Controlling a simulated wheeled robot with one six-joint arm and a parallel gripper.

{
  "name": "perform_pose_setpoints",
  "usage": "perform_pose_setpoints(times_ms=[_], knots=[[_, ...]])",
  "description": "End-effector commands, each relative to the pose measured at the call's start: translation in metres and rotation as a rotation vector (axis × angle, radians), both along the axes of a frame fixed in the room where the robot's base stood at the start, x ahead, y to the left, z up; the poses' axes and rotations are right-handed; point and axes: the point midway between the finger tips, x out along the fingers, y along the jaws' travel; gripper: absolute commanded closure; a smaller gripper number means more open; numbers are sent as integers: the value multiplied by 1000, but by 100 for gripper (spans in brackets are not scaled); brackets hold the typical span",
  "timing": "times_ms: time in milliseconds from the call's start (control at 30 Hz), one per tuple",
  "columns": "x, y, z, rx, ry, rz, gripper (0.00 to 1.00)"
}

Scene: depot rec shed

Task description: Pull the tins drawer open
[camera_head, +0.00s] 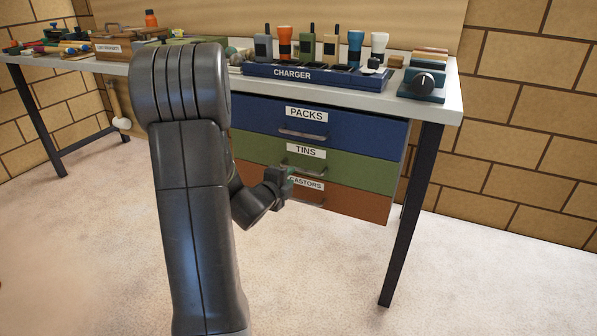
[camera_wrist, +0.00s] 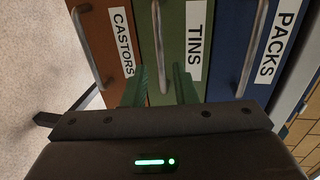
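The tins drawer (camera_head: 350,172) is the green middle drawer under the bench, labelled TINS. It looks flush with the drawers above and below. Its grey bar handle (camera_head: 305,172) shows below the label. My gripper (camera_head: 285,180) is near the left end of that handle, partly over the castors drawer. In the wrist view the two green fingers (camera_wrist: 160,85) are apart, with the tins handle (camera_wrist: 158,40) lined up in the gap between them. I cannot tell whether they touch it. The TINS label (camera_wrist: 196,40) lies to the right of the handle there.
The blue packs drawer (camera_head: 365,124) is above and the brown castors drawer (camera_head: 350,205) below, each with a handle. A bench leg (camera_head: 412,215) stands to the right. The bench top holds a charger (camera_head: 300,75) with radios and torches. The floor in front is clear.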

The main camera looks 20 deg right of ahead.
Motion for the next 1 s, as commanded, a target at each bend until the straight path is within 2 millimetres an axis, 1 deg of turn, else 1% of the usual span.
perform_pose_setpoints(times_ms=[33,200,400,533,800,833,933,967,1000], knots=[[7,-9,-5,1,0,-2,75],[29,-35,-11,0,0,-1,75],[46,-53,-16,0,2,1,75],[50,-59,-17,0,2,1,75],[51,-60,-17,0,2,2,75],[51,-60,-17,0,2,2,77],[51,-60,-17,0,2,2,96],[51,-60,-17,0,2,2,100],[51,-60,-17,0,2,2,100]])
